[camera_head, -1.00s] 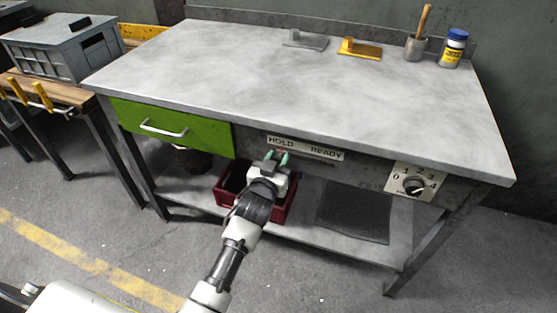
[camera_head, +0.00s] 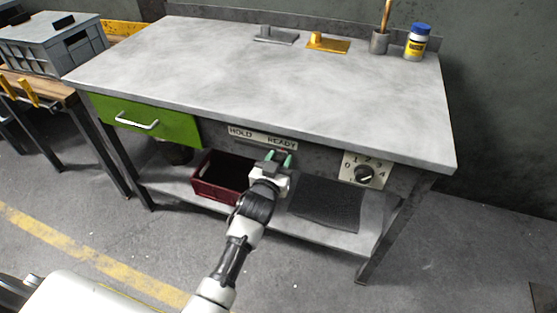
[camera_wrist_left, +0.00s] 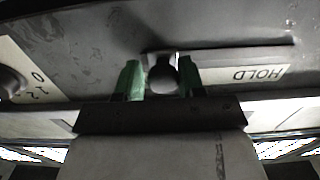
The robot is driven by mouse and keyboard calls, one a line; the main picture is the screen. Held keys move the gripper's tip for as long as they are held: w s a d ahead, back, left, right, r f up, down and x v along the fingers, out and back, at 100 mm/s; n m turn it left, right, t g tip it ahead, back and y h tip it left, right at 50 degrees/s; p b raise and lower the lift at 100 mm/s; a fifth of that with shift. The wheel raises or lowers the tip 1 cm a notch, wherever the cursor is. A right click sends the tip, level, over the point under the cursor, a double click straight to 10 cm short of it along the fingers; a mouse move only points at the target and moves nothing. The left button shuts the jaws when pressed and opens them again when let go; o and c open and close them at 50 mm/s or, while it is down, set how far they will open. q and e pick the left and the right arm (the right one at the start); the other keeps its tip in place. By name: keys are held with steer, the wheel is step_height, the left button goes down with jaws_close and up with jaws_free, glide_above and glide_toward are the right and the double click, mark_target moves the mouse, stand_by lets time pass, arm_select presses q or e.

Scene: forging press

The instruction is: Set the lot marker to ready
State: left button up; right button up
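The HOLD/READY strip (camera_head: 262,137) is on the front edge of the workbench, with HOLD at its left and READY at its right. My left gripper (camera_head: 279,158) is at the strip's READY end. In the left wrist view, which is upside down, the green fingertips (camera_wrist_left: 161,80) stand on both sides of a dark round knob, the lot marker (camera_wrist_left: 163,76), and appear closed on it. The word HOLD (camera_wrist_left: 258,74) shows off to the right there, apart from the knob. The READY lettering is hidden in that view. My right gripper is not in view.
A numbered dial (camera_head: 364,173) is right of the strip and a green drawer (camera_head: 146,120) left of it. A red bin (camera_head: 217,178) and a dark mat (camera_head: 327,201) are on the shelf below. The benchtop (camera_head: 250,75) is mostly clear.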

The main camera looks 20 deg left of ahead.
arm_select(q)
steer(key=shift+o, duration=1.4)
steer(key=shift+d, duration=0.2)
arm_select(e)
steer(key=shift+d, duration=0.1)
arm_select(q)
steer(key=shift+a, duration=0.1)
steer(key=s+p, duration=0.1)
steer(key=s, duration=0.9)
steer(key=shift+s+a, duration=0.15)
steer(key=shift+s, duration=0.25)
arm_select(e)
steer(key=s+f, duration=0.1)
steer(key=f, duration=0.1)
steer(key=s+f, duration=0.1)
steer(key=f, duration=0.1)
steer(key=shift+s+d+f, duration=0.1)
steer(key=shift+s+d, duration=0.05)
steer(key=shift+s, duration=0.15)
